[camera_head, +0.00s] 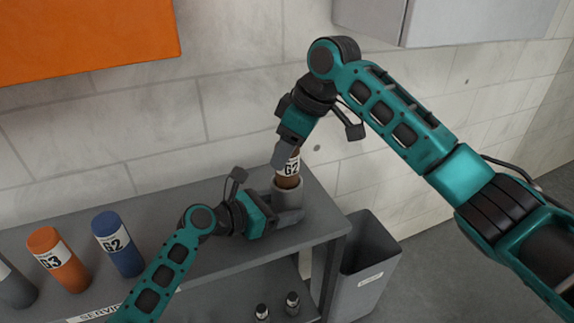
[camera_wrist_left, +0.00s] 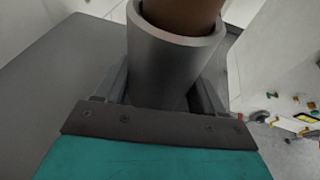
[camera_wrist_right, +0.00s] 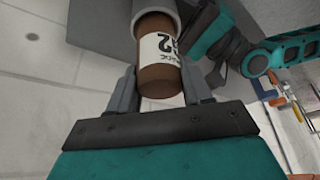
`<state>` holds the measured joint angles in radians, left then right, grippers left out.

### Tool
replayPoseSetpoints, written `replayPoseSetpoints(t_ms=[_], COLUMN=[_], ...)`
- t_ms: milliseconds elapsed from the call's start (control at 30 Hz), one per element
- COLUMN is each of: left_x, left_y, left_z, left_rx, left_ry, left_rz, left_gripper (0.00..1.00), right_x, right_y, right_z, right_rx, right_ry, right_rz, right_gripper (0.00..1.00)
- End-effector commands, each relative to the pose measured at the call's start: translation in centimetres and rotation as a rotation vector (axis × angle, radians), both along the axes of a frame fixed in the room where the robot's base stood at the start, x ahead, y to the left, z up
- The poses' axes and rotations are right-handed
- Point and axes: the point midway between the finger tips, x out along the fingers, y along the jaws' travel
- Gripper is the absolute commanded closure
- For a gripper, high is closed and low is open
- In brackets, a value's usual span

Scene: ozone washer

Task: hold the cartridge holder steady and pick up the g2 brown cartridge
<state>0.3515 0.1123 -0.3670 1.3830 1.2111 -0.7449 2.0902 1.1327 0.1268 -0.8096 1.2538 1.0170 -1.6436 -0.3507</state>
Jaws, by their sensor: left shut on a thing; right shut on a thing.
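The brown G2 cartridge (camera_head: 287,170) stands in the grey cartridge holder (camera_head: 288,190) at the right end of the shelf top. My left gripper (camera_head: 277,214) is shut on the holder from the left side. In the left wrist view the holder (camera_wrist_left: 168,65) sits between the fingers, with the brown cartridge (camera_wrist_left: 182,15) in its mouth. My right gripper (camera_head: 285,158) is shut on the upper part of the cartridge from above. In the right wrist view the cartridge (camera_wrist_right: 160,78) is between the fingers, its lower end still inside the holder (camera_wrist_right: 152,10).
A blue G2 cartridge (camera_head: 118,245), an orange G3 cartridge (camera_head: 58,260) and a grey cartridge (camera_head: 14,287) stand on the shelf (camera_head: 200,262) to the left. A grey bin (camera_head: 365,265) stands right of the shelf. An orange cabinet (camera_head: 85,35) hangs on the wall.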

Motion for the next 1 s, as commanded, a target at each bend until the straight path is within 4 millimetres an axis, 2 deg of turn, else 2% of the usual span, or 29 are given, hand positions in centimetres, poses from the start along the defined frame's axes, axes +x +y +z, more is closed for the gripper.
replayPoseSetpoints(t_ms=[33,200,400,500,700,967,1000], left_x=[0.0,0.0,0.0,0.0,0.0,0.0,0.0], left_y=[0.0,0.0,0.0,0.0,0.0,0.0,0.0], left_z=[-0.1,-0.1,-0.1,-0.1,-0.1,-0.1,-0.1], left_rx=[0.002,0.002,0.002,0.002,0.002,0.002,0.002], left_ry=[0.001,0.001,0.001,0.001,0.001,0.001,0.001], left_rz=[0.0,0.0,0.0,0.0,0.0,0.0,0.0], left_gripper=[0.48,0.48,0.48,0.48,0.48,0.48,0.27], right_x=[0.0,0.0,0.0,0.0,0.0,0.0,0.0], right_y=[0.1,0.1,0.1,0.1,0.1,0.1,0.1], right_z=[1.7,6.6,11.0,12.5,13.8,13.9,13.9], right_rx=[0.004,0.004,0.002,0.002,0.001,0.001,0.001], right_ry=[-0.007,-0.007,-0.004,-0.002,0.0,-0.001,-0.001], right_rz=[0.001,0.001,0.0,0.001,0.001,0.001,0.001], right_gripper=[1.0,1.0,1.0,1.0,1.0,1.0,1.0])
